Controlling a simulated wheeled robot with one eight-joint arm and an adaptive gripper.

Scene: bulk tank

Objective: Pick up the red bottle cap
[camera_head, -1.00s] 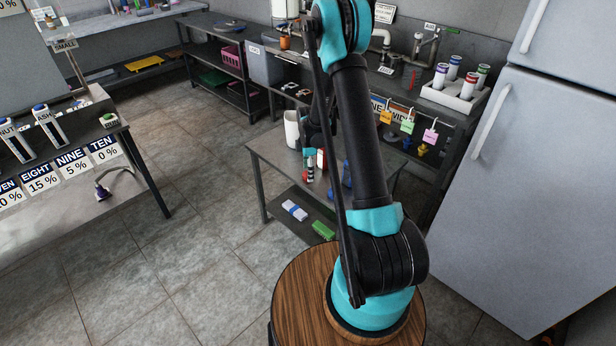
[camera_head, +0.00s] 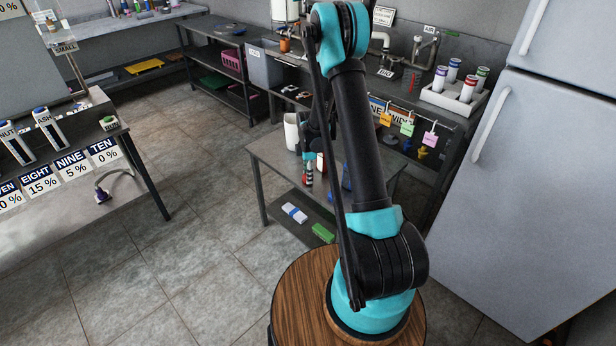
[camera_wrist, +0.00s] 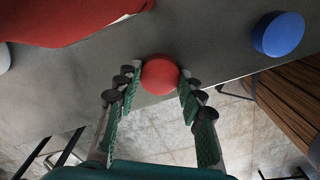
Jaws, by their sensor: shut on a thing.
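The red bottle cap (camera_wrist: 160,75) is a round red disc in the wrist view. It sits between the fingertips of my gripper (camera_wrist: 161,84), which is shut on it, with a green-padded finger on each side. The cap is at the edge of the grey table top (camera_wrist: 225,68); I cannot tell whether it still touches the table. In the head view, my arm partly hides the small table (camera_head: 265,150), and the cap cannot be made out clearly.
A blue cap (camera_wrist: 278,34) lies to the right in the wrist view. A larger red object (camera_wrist: 70,22) is at its upper left. In the head view, a white container (camera_head: 292,131) stands on the table. A fridge (camera_head: 535,190) stands at the right; open floor (camera_head: 180,260) is at the left.

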